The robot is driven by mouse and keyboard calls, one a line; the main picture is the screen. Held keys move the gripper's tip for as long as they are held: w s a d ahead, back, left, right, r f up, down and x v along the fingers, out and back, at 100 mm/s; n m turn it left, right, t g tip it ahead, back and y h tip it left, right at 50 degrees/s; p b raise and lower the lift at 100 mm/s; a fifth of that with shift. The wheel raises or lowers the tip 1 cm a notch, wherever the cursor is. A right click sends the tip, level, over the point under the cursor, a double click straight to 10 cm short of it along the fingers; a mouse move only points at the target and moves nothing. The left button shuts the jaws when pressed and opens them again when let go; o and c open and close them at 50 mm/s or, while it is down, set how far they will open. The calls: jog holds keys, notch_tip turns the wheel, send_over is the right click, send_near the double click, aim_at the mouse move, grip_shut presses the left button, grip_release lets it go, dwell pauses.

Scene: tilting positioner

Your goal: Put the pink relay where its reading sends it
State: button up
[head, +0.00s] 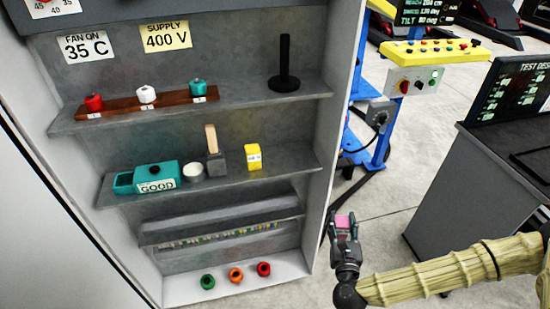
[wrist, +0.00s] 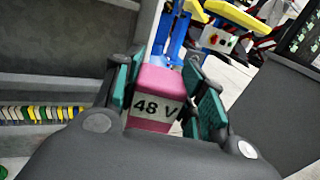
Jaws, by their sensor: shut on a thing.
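The pink relay (wrist: 152,92) is held between the teal finger pads of my gripper (wrist: 165,95). Its white label reads "48 V" in the wrist view. In the head view my gripper (head: 343,226) is shut on the pink relay (head: 343,221), in front of the cabinet's right side, apart from the shelves. A teal box labelled "GOOD" (head: 170,172) stands on the middle shelf, with an open part at its left. A test desk (head: 463,185) with a dark screen (head: 510,98) is at the right; its readings are too small to read.
The upper shelf (head: 240,95) holds red, white and teal knobbed items on a wooden rack (head: 120,107) and a black post (head: 284,65). A yellow block (head: 253,157) stands on the middle shelf. Green, orange and red rings (head: 236,275) lie at the bottom.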

jog(key=w+a+r+b, duration=0.7)
jog(key=a+r, duration=0.2)
jog(key=a, duration=0.3)
jog(key=s+a+r+b, duration=0.2)
jog(key=a+r+b, duration=0.4)
jog(key=a+r, duration=0.3)
jog(key=shift+m+h, duration=0.3)
jog(key=shift+h, duration=0.1)
jog(key=shift+w+d+f+p, duration=0.45)
jog(key=shift+w+d+f, duration=0.35)
jog(key=shift+w, duration=1.75)
jog(key=shift+w+d+f+p, duration=0.6)
jog(key=shift+w+f, duration=0.25)
jog(key=shift+w, duration=1.75)
jog(key=shift+w+d+f+p, duration=0.35)
jog(key=shift+w+d+f, duration=0.45)
jog(key=shift+w, duration=1.75)
jog(key=shift+f, duration=0.1)
jog(key=shift+f, duration=0.1)
jog(key=o, duration=1.2)
